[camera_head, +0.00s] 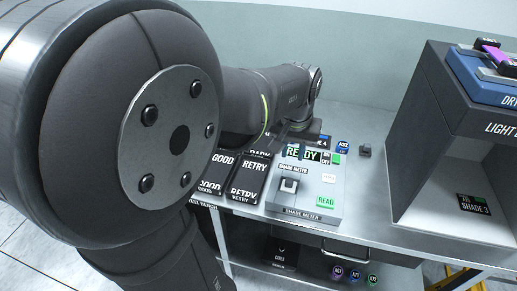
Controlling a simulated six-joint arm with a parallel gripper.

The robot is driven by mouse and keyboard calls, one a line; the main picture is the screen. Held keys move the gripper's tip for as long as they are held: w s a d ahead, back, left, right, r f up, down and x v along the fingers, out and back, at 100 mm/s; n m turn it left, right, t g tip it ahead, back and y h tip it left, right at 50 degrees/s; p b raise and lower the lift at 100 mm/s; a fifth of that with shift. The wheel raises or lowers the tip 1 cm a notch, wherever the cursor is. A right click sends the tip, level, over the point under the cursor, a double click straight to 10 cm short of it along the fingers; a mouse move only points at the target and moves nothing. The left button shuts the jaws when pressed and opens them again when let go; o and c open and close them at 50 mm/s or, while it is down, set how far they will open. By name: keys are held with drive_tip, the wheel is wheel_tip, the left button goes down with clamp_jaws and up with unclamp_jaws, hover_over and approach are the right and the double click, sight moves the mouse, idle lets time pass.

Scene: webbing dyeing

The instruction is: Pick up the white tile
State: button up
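I cannot identify a white tile for certain. A small white piece (328,178) with unreadable dark marks lies on the right of the grey shade meter (310,208); it may be the tile or a button. The meter also has a dark measuring part (288,186) with a pale top at its left, a green READ button (326,201) and a display showing READY, partly covered. My gripper (290,136) is low over the back left of the meter, behind my large arm link. Its fingers are too small and dark to read, and I see nothing held.
GOOD and RETRY trays (248,178) stand left of the meter. A blue tag (342,146) and a small dark block (365,151) lie behind it. A grey light booth (412,170) holds a SHADE 3 card (473,204). Several coloured tags sit on the lower shelf.

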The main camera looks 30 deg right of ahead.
sight(289, 180)
drive_tip(key=f, duration=0.4)
drive_tip(key=w+d+f, duration=0.1)
drive_tip(key=f, duration=0.8)
drive_tip(key=shift+w+d+f, duration=0.15)
drive_tip(key=shift+w+f, duration=0.1)
drive_tip(key=shift+c, duration=0.5)
clamp_jaws()
